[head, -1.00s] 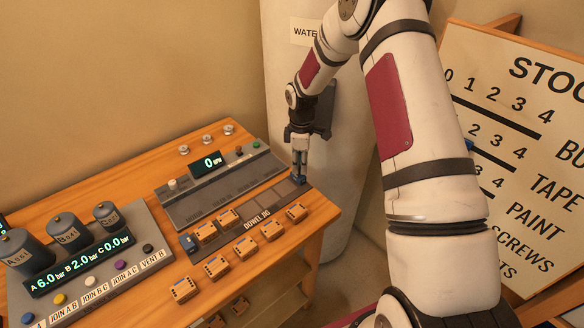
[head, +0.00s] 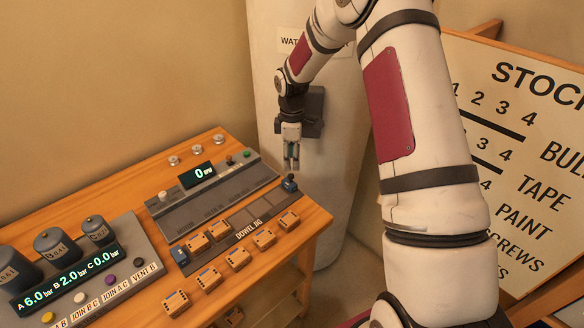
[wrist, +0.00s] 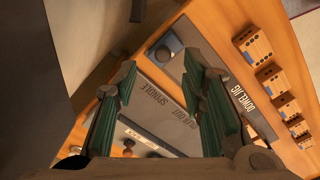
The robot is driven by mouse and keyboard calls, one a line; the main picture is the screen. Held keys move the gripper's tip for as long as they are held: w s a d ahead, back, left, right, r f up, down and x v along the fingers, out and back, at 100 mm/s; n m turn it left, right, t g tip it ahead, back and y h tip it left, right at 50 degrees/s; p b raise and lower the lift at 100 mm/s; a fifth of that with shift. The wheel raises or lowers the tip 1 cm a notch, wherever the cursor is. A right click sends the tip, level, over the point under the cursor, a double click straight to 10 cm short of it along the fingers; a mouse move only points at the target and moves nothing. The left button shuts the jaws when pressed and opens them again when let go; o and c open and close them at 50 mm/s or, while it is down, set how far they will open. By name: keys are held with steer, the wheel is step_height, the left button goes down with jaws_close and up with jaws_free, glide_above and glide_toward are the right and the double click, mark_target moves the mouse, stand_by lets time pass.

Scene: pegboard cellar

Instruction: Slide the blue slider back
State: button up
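The blue slider (head: 289,184), a small dark blue block with a knob, sits at the right end of the grey dowel jig (head: 233,226) on the bench. In the wrist view the slider (wrist: 165,48) shows beyond the fingertips, with its round knob on top. My gripper (head: 291,166) is just above the slider, fingers pointing down, and appears clear of it. Its two fingers stand apart with nothing between them; in the wrist view the open gripper (wrist: 165,85) also shows empty.
A second blue block (head: 180,256) is at the jig's left end. Several drilled wooden blocks (head: 238,257) lie in front of the jig. Behind it is a grey spindle panel (head: 215,205) with a display reading 0. A canister console (head: 85,270) stands at left.

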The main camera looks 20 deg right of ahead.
step_height(320, 180, up, 6)
stand_by(0.6)
step_height(320, 180, up, 10)
steer(key=m+t, duration=0.1)
steer(key=m, duration=0.1)
glide_above(292, 175)
steer(key=s+a, duration=0.2)
steer(key=s, duration=0.3)
steer(key=s+a+r+m+t+h, duration=0.1)
steer(key=s+a+r+m+t, duration=0.2)
steer(key=s+r, duration=0.65)
steer(key=s+a+r+m, duration=0.1)
steer(key=s+m, duration=0.1)
steer(key=s, duration=0.4)
steer(key=s+a+r+m+t, duration=0.1)
steer(key=s+m, duration=0.2)
steer(key=s, duration=0.3)
steer(key=s+a+r+m+y, duration=0.1)
steer(key=s+a+r+m, duration=0.1)
steer(key=s, duration=0.4)
steer(key=shift+s+m+t, duration=0.2)
steer(key=shift+m+t, duration=0.1)
